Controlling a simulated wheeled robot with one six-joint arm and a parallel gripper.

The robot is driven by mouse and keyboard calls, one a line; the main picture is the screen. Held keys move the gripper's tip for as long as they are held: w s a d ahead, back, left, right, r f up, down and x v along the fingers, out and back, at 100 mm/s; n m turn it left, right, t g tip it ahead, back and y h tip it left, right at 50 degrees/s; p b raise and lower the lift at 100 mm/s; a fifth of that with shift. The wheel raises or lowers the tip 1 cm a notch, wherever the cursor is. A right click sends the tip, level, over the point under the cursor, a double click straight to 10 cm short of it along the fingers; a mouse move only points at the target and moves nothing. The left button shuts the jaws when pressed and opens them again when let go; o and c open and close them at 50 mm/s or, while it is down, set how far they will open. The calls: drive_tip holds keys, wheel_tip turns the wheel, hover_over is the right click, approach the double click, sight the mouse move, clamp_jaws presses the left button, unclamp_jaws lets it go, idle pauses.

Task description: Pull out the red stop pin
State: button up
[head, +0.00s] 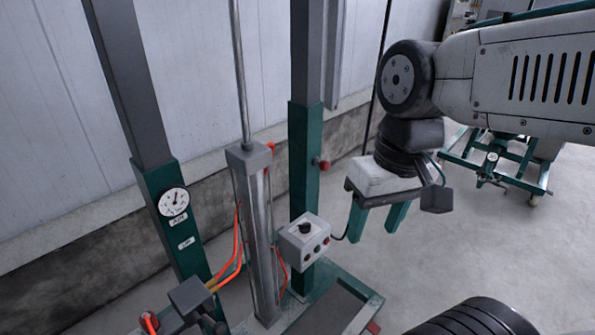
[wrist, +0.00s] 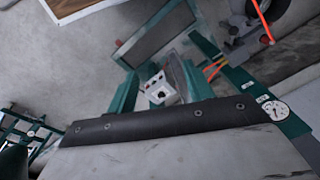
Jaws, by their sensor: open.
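A red knob (head: 323,164), which looks like the stop pin, sticks out from the side of the right green post (head: 303,180). It seems seated in the post. My gripper (head: 376,230) is open and empty, its two green fingers pointing down. In the head view it is right of the post and lower than the knob, apart from both. In the wrist view I cannot make out the red knob; the grey gripper body fills the bottom of the picture.
A grey control box (head: 304,241) with a black knob is left of my gripper. A tall cylinder (head: 258,235) with orange hoses stands between the posts. A gauge (head: 173,202) is on the left post.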

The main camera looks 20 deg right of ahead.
sight(328, 168)
drive_tip(key=w+a+f+m+t+y, duration=0.1)
drive_tip(key=w+a+f+m+y, duration=0.1)
drive_tip(key=w+m+y, duration=0.55)
drive_tip(key=w+a+f+m+t+y, duration=0.1)
drive_tip(key=w+a+f+m+y, duration=0.25)
drive_tip(key=w, duration=0.75)
drive_tip(key=w+d+f+m+t+h, duration=0.1)
drive_tip(key=w+d+f+m+t, duration=0.3)
drive_tip(key=d, duration=0.3)
drive_tip(key=w+d+f+m+t+h, duration=0.2)
drive_tip(key=w+d+f+m+t, duration=0.2)
drive_tip(key=w+d+m+t, duration=0.1)
drive_tip(key=w+d+f+m+t+h, duration=0.2)
drive_tip(key=w+d+f+m+t, duration=0.3)
drive_tip(key=d, duration=0.6)
drive_tip(key=shift+w+m, duration=0.85)
drive_tip(key=shift+m, duration=0.55)
drive_tip(key=x, duration=0.7)
drive_tip(key=shift+w, duration=0.1)
